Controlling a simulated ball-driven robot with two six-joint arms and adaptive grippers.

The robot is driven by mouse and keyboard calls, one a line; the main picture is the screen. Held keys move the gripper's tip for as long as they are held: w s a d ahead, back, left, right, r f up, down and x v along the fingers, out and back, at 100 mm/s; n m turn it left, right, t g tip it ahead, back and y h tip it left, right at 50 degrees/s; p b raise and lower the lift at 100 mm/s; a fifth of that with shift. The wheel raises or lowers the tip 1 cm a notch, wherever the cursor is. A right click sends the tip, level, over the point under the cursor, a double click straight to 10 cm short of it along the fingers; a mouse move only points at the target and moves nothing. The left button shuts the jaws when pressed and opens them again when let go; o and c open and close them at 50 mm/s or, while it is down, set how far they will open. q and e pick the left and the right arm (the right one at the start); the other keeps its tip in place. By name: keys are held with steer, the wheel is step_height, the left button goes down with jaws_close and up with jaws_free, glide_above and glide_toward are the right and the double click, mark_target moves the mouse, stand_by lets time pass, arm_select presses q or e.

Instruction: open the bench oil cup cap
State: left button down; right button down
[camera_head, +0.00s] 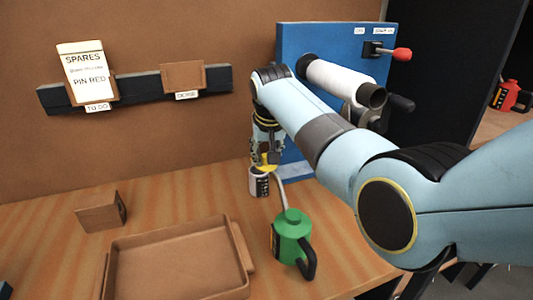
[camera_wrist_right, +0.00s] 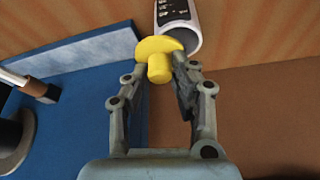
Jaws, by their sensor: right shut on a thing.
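The bench oil cup (camera_head: 259,182) is a small white container with a dark label, standing on the bench in front of the blue panel. It also shows at the top of the right wrist view (camera_wrist_right: 181,22). Its yellow cap (camera_wrist_right: 159,66) has a round knob and lies at the cup's mouth, with part of the white rim showing beside it. In the head view the cap (camera_head: 264,161) is partly covered by my gripper. My right gripper (camera_head: 265,154) points down from above, its fingers shut on the cap's knob. My left gripper is not in view.
A green oil can (camera_head: 292,238) with a long spout stands close to the cup. The blue panel (camera_head: 296,45) with a white roller (camera_head: 338,80) rises behind my arm.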

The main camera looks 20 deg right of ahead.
steer(key=shift+w+d+r+n+y+p, duration=0.1)
steer(key=shift+d+n+y+p, duration=0.1)
steer(key=shift+n+p, duration=0.25)
steer(key=shift+w+d+n+y+p, duration=0.15)
steer(key=shift+n+p, duration=0.15)
steer(key=shift+n, duration=0.15)
steer(key=shift+w+d+n+y+p, duration=0.15)
steer(key=shift+d+n+y+p, duration=0.15)
steer(key=shift+n, duration=0.4)
steer(key=shift+w+d+n+y, duration=0.15)
steer(key=shift+w+n+y, duration=0.2)
steer(key=shift+n, duration=0.65)
steer(key=shift+w+d+n+y+b, duration=0.15)
steer(key=shift+w+n+y+b, duration=0.25)
steer(key=shift+n, duration=0.6)
steer(key=c, duration=1.1)
jaws_free()
